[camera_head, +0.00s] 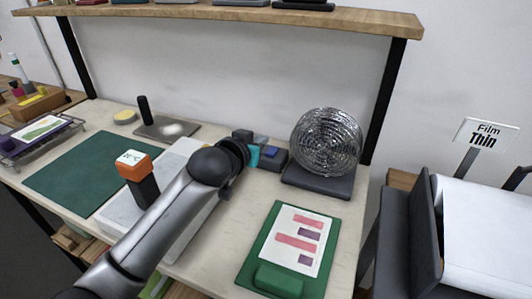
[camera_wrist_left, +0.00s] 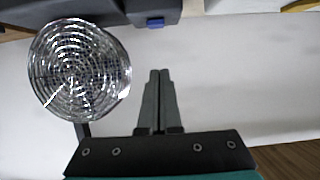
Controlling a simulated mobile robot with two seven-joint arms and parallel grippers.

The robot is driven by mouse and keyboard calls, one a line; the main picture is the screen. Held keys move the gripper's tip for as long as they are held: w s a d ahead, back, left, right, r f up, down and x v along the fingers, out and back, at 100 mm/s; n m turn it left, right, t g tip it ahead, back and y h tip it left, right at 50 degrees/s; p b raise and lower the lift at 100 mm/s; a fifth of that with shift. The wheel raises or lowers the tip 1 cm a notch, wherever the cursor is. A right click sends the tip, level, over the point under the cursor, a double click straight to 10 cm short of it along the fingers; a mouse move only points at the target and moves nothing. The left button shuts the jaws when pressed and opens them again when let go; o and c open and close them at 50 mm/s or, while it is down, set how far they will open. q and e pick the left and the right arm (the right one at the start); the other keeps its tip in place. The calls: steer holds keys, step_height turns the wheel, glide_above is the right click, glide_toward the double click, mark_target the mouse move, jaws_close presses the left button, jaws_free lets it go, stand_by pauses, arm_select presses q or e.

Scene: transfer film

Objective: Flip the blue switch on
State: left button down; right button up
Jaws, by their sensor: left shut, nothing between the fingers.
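The blue switch (camera_wrist_left: 155,22) is a small blue tab on the edge of the dark base (camera_wrist_left: 60,12) in the left wrist view. The base belongs to a fan with a round wire cage (camera_wrist_left: 78,70). In the head view the fan (camera_head: 326,142) stands on its dark base (camera_head: 318,182). I cannot make out the switch there. My left gripper (camera_head: 270,158) is beside the fan, just left of its base. In the wrist view its fingers (camera_wrist_left: 158,75) are shut and empty, pointing toward the switch, with a visible gap. My right gripper is not in view.
A green clipboard (camera_head: 248,270) with a chart lies in front of the fan. A green mat (camera_head: 75,172), a white slab (camera_head: 112,218) and an orange-topped block (camera_head: 133,164) are to the left. A wooden shelf (camera_head: 350,18) runs overhead, with a dark post right of the fan.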

mark_target(272, 150)
arm_select(q)
steer(key=w+f, duration=0.1)
steer(key=w+d+f+b, duration=0.1)
steer(key=w+f, duration=0.2)
steer(key=shift+d+b, duration=0.35)
steer(key=shift+b, duration=0.05)
steer(key=shift+s+a+f, duration=0.1)
steer(key=shift+s+f, duration=0.1)
steer(key=shift+f, duration=0.65)
steer(key=shift+s+f+p, duration=0.15)
steer(key=shift+f+p, duration=0.15)
steer(key=shift+f, duration=0.2)
steer(key=shift+r, duration=0.15)
